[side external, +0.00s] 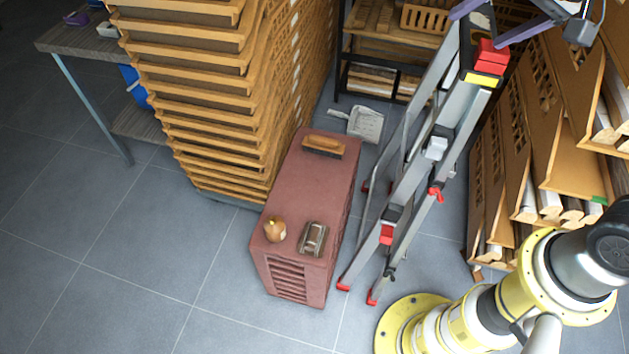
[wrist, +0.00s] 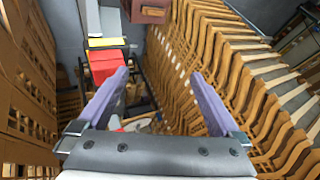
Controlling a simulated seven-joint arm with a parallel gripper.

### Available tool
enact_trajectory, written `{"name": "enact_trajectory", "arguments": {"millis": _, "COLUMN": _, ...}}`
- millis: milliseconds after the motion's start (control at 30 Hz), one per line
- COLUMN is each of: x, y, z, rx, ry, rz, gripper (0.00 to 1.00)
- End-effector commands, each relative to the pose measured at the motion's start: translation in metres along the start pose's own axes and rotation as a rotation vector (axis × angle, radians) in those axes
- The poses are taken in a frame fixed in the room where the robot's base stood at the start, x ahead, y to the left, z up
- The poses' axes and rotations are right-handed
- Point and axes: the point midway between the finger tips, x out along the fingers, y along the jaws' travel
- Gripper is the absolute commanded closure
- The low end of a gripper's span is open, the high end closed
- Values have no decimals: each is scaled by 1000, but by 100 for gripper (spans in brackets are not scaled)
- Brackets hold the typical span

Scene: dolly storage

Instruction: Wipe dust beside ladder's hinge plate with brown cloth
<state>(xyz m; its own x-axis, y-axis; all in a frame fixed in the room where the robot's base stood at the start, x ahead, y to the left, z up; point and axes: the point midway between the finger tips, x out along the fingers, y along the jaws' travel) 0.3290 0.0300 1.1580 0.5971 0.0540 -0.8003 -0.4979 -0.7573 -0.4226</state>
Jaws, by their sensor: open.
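The grey ladder (side external: 411,165) stands upright with red feet, and its top has a red block (side external: 491,53) and a yellow label. The same red block shows in the wrist view (wrist: 104,66). A pale patch (side external: 482,18) lies on the dark ladder top; I cannot tell if it is dust. I cannot pick out the hinge plate for sure. A folded brown, striped item (side external: 313,238), possibly the cloth, lies on the red box (side external: 317,180). My gripper (side external: 476,29) is open and empty at the ladder top, its purple fingers (wrist: 158,73) apart.
A wooden-handled brush (side external: 324,146) and a round tan object (side external: 275,229) also sit on the red box. A tall stack of wooden trays (side external: 215,95) stands left, leaning wooden crates (side external: 545,130) right. A dustpan (side external: 365,124) lies behind. The front-left floor is clear.

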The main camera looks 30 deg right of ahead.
Motion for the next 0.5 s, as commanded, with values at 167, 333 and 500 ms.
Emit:
{"name": "enact_trajectory", "arguments": {"millis": 167, "x": 65, "y": -48, "z": -10, "rx": 115, "ry": -63, "rz": 15, "gripper": 0}}
{"name": "enact_trajectory", "arguments": {"millis": 333, "x": 134, "y": -84, "z": -1, "rx": 200, "ry": -123, "rz": 47, "gripper": 0}}
{"name": "enact_trajectory", "arguments": {"millis": 500, "x": 211, "y": -109, "z": 28, "rx": 254, "ry": -183, "rz": 96, "gripper": 0}}
